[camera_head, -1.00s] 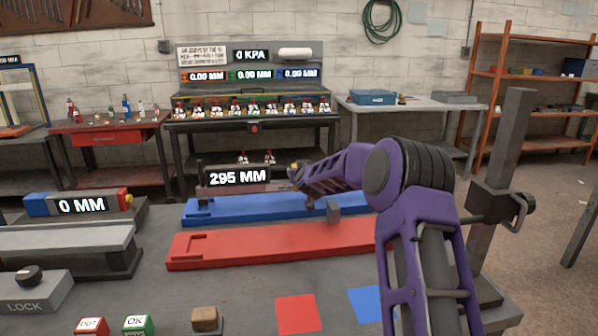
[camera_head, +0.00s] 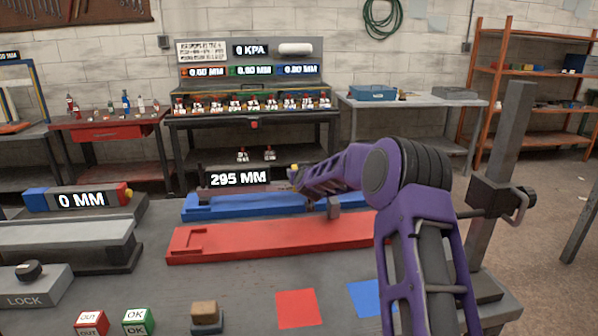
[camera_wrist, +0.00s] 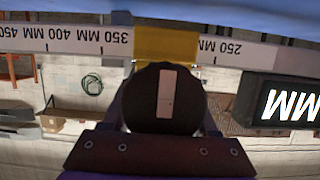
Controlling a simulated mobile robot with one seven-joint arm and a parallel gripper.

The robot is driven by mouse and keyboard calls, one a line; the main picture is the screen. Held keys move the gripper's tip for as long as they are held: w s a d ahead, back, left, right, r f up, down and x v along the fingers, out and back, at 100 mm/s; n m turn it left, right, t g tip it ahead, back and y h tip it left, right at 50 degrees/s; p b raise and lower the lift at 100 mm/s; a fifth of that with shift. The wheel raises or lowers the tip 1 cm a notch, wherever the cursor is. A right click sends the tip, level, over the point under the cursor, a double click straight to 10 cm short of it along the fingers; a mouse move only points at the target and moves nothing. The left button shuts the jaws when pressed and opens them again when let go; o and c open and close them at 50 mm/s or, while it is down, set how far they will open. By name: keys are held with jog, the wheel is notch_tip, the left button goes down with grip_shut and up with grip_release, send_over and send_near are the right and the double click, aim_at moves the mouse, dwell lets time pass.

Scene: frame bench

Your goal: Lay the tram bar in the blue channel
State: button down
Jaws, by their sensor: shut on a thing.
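The tram bar shows its black "295 MM" readout (camera_head: 238,179) in the head view. The wrist view shows its white scale (camera_wrist: 80,41), upside down, and a yellow block (camera_wrist: 167,44) on it. My gripper (camera_head: 298,180) is shut on the bar near the yellow block; its fingertips are largely hidden. The blue channel (camera_head: 204,215) lies along the bench under the bar, and a blue band shows at the top of the wrist view (camera_wrist: 230,14). A grey block (camera_head: 333,208) shows below my gripper. I cannot tell whether the bar touches the channel.
A red channel (camera_head: 260,240) lies in front of the blue one. At left are a grey rail with a "0 MM" readout (camera_head: 82,200) and a LOCK box (camera_head: 28,290). Buttons, a small wooden-topped block (camera_head: 205,315) and coloured squares sit in front. A post (camera_head: 500,150) stands at right.

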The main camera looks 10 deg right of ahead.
jog(key=shift+c, duration=0.6)
grip_release()
jog(key=shift+f, duration=0.15)
jog(key=shift+o, duration=0.2)
jog(key=shift+f, duration=0.1)
jog(key=shift+s+d+f, duration=0.1)
jog(key=shift+f, duration=0.1)
jog(key=shift+f, duration=0.2)
jog(key=v, duration=1.7)
jog(key=shift+s+a+r, duration=0.15)
jog(key=shift+a+r, duration=0.05)
jog(key=shift+r, duration=0.3)
